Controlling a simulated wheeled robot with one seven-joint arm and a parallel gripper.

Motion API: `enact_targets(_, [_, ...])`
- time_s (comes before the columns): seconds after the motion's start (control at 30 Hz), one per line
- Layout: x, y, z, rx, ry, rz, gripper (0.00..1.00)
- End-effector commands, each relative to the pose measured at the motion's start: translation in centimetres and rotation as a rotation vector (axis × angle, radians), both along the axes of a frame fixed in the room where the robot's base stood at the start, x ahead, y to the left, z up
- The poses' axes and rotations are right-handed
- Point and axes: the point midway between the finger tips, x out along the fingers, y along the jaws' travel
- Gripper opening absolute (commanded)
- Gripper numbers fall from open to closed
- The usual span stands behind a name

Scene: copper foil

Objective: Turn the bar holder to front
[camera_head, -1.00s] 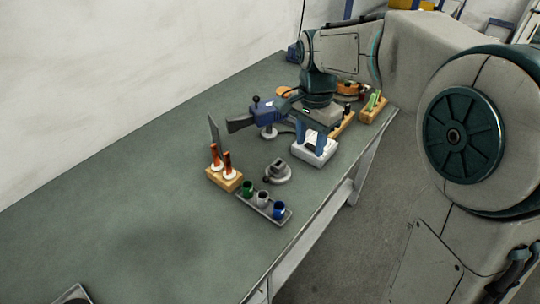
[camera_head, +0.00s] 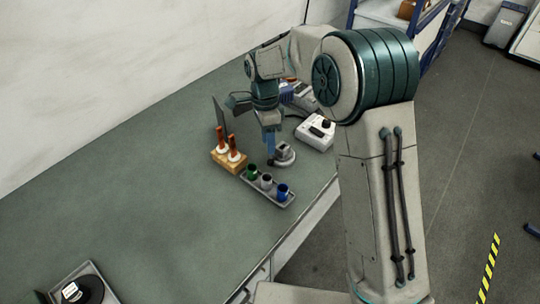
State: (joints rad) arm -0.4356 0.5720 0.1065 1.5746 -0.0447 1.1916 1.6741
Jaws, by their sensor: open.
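My gripper (camera_head: 270,150) points down with its blue fingers just left of a small grey device on a round base (camera_head: 284,154). The fingers partly overlap the device in this view, and I cannot tell whether they touch it. The gripper is open and holds nothing that I can see. I cannot tell for sure which thing is the bar holder; the grey device may be it. Its far left side is partly hidden by the fingers.
A wooden block (camera_head: 229,161) with orange-handled tools stands to the left. A grey tray (camera_head: 257,188) with green, grey and blue cups lies in front. A white box (camera_head: 315,139) with a dark knob stands behind right.

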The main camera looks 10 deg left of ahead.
Motion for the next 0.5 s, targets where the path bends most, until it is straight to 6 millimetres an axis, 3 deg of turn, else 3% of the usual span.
enact_targets(0.2, [-0.8, -0.4, -3.9, -0.001, 0.002, 0.002, 0.40])
enact_targets(0.5, [-1.1, -0.5, -6.1, 0.001, -0.001, 0.001, 0.40])
